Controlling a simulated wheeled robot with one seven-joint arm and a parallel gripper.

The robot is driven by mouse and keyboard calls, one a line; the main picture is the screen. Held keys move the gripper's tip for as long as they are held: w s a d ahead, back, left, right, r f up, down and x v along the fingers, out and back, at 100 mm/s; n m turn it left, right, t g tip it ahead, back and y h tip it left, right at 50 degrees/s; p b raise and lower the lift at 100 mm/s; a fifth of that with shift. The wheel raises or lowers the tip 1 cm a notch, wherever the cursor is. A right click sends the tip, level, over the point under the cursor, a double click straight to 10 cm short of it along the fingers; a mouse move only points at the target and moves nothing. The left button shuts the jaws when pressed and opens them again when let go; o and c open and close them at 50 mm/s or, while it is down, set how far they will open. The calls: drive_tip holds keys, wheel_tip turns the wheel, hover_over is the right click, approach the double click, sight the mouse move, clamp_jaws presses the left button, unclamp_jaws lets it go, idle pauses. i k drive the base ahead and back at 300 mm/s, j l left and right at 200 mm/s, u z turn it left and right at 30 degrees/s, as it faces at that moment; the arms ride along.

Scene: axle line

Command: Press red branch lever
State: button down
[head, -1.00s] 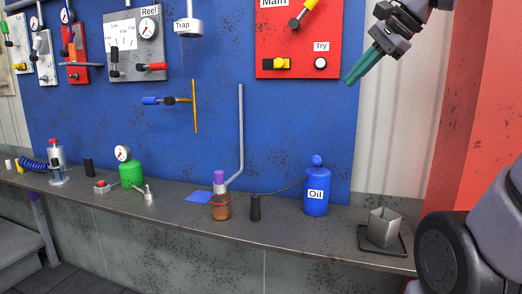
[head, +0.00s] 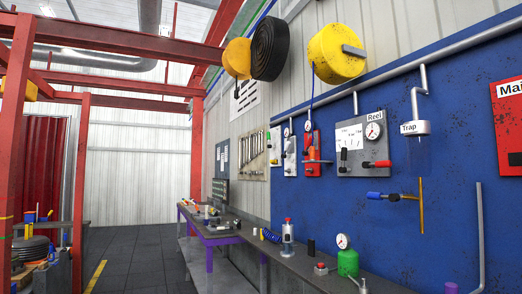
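A small red panel (head: 313,168) hangs on the blue wall board, with a dark handle and fittings too small to make out. Right of it is a grey panel labelled Reel (head: 350,135), with a gauge, a black-handled lever (head: 343,157) and a red-handled lever (head: 377,163) lying level. I cannot tell which of these is the red branch lever. A larger red panel (head: 508,125), its label cut off at "Mai", is at the right edge. My gripper is not in view.
A blue-handled valve (head: 388,196) sits below the Trap fitting (head: 415,128). The bench (head: 300,262) below holds a green tank (head: 347,263) and a silver bottle (head: 287,240). Yellow reels (head: 335,55) hang above. Open floor (head: 140,260) lies at left.

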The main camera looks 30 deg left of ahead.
sight(305, 152)
drive_tip(key=u, duration=0.9)
drive_tip(key=i+j, duration=0.3)
drive_tip(key=i, duration=0.3)
drive_tip(key=i+j+z, duration=0.1)
drive_tip(key=i+j, duration=0.25)
drive_tip(key=i, duration=0.3)
drive_tip(key=i+j, duration=0.35)
drive_tip(key=i, duration=0.25)
drive_tip(key=i+j+z, duration=0.15)
drive_tip(key=i+j, duration=0.25)
drive_tip(key=i, duration=0.2)
